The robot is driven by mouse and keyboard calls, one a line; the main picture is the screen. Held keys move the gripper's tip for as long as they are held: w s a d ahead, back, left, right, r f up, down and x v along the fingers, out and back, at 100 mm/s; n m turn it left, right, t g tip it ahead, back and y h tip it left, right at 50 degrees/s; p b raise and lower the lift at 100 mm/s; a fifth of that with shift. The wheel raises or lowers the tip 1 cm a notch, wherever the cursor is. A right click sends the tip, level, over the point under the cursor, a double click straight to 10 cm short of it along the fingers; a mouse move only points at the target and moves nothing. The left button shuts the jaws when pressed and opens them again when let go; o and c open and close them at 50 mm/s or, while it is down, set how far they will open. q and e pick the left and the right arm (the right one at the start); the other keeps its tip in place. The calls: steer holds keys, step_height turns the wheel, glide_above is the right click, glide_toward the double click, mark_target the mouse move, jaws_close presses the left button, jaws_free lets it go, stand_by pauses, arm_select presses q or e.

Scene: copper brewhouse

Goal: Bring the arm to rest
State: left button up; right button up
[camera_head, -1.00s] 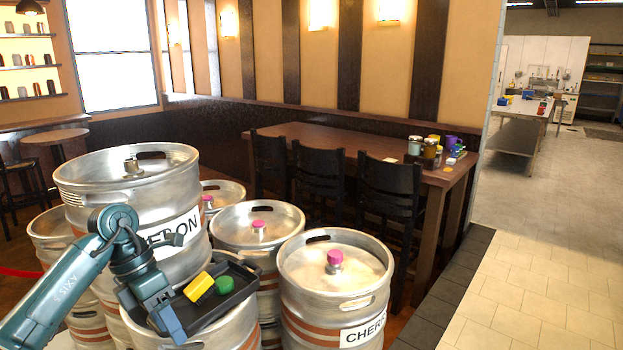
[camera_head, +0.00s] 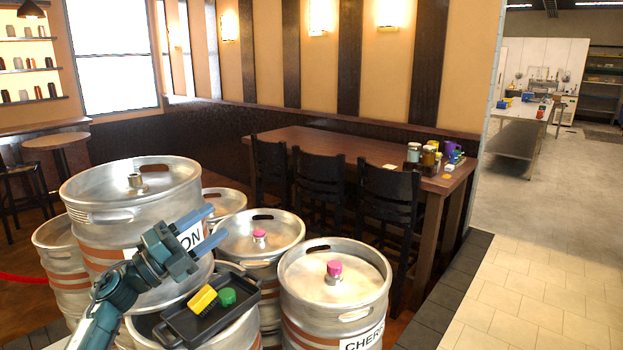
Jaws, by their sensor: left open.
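My left gripper (camera_head: 212,229) is open and empty, with its two blue fingers pointing right in front of the tall keg (camera_head: 110,215). It is raised above the black tray (camera_head: 178,326), apart from it. The tray sits on a lower keg and holds a yellow block-shaped item (camera_head: 202,299) and a green round item (camera_head: 227,297). My left arm comes in from the bottom left. My right gripper is not in view.
Several steel kegs crowd close around my arm, among them one with a pink cap (camera_head: 334,270) at right. Behind them stand black chairs (camera_head: 322,185) and a long wooden table (camera_head: 330,143) with jars on it. The tiled floor at right is clear.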

arm_select(q)
steer(key=w+a+r+n+t+y, duration=0.1)
steer(key=w+a+n+t+y, duration=0.5)
steer(key=a+n+t+y, duration=0.85)
step_height(320, 180, down, 11)
steer(key=w+a+n+g+y, duration=0.15)
steer(key=n+g+y, duration=0.35)
steer(key=n+g, duration=0.7)
steer(key=s+d+f+g+h, duration=0.1)
steer(key=s+d+f+h, duration=0.1)
steer(key=s+d+f, duration=0.6)
steer(key=s+d+f+g+h, duration=0.2)
steer(key=s+d+f, duration=0.3)
steer(key=s+f, duration=0.55)
steer(key=s+d+f+g, duration=0.1)
steer(key=s+d+f, duration=0.2)
steer(key=s, duration=0.7)
steer(key=s+d+f+g+h, duration=0.1)
steer(key=s+d+f, duration=0.2)
steer(key=s, duration=0.7)
steer(key=shift+s+d+n, duration=0.3)
steer(key=shift+d+n, duration=0.15)
steer(key=shift+d, duration=0.7)
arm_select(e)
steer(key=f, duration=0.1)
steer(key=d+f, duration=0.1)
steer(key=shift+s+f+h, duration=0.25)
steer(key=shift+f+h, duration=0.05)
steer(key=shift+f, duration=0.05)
